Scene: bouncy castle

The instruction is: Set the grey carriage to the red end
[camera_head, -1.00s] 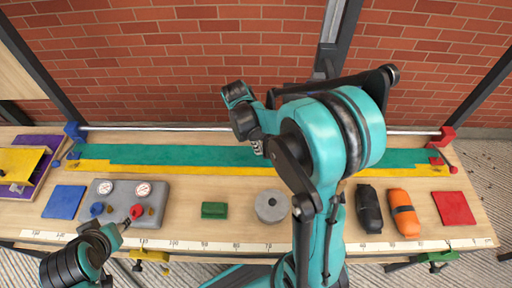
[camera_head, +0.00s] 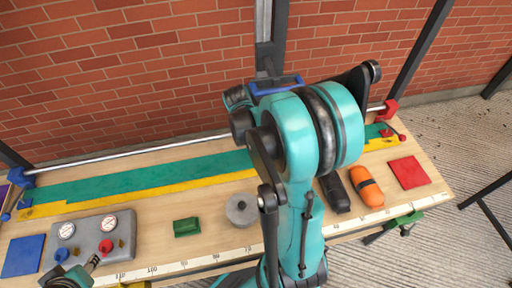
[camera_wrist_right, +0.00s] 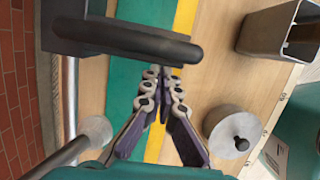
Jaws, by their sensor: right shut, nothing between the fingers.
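In the right wrist view, a dark grey block with a thick bar (camera_wrist_right: 135,39), which looks like the grey carriage, sits at the rail (camera_wrist_right: 70,90). My right gripper (camera_wrist_right: 163,72) is shut and empty, its fingertips close to the bar; I cannot tell if they touch. In the head view my right arm hides the gripper and carriage. The silver rail (camera_head: 130,154) runs along the back of the bench from a blue end bracket (camera_head: 22,178) to a red end bracket (camera_head: 390,108). My left gripper (camera_head: 94,262) is low left beside the gauge box; its fingers are unclear.
On the bench lie a gauge box (camera_head: 90,243), a green block (camera_head: 187,227), a grey disc weight (camera_head: 241,211), a black bundle (camera_head: 335,194), an orange bundle (camera_head: 367,188), and blue (camera_head: 22,257) and red (camera_head: 408,172) squares. The green strip (camera_head: 140,177) is mostly clear.

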